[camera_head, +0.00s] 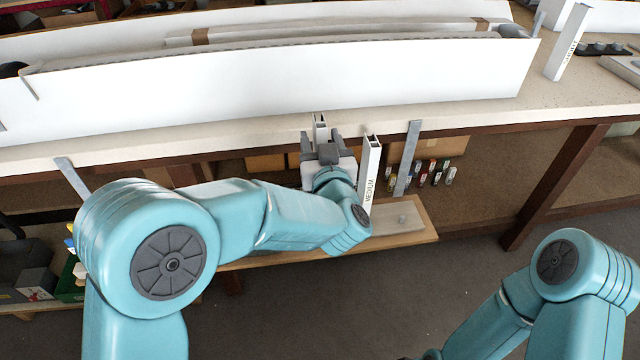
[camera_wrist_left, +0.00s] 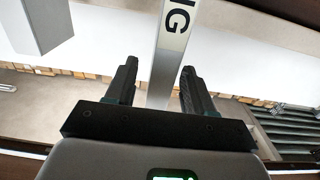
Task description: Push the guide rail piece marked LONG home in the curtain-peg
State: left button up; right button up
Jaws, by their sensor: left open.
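The guide rail piece marked LONG (camera_wrist_left: 172,50) is a white upright profile. In the left wrist view it shows between my fingers, with only the end of its lettering visible. In the head view its top (camera_head: 319,128) shows at my left gripper (camera_head: 322,142). That gripper is open, with one finger on each side of the piece; in the left wrist view (camera_wrist_left: 158,85) gaps show beside it. My wrist hides the piece's lower part, so its seating cannot be seen. I cannot make out the curtain-peg for sure. My right gripper is out of view.
A white profile marked MEDIUM (camera_head: 368,175) stands close to the right of my left gripper. The bench holds a long white casing (camera_head: 270,88). Another white profile (camera_head: 566,45) stands at far right.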

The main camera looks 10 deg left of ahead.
pick_arm(q)
jog(key=shift+w+a, duration=0.1)
jog(key=shift+w, duration=0.35)
jog(key=shift+r, duration=0.1)
jog(key=shift+c, duration=0.3)
grip_shut()
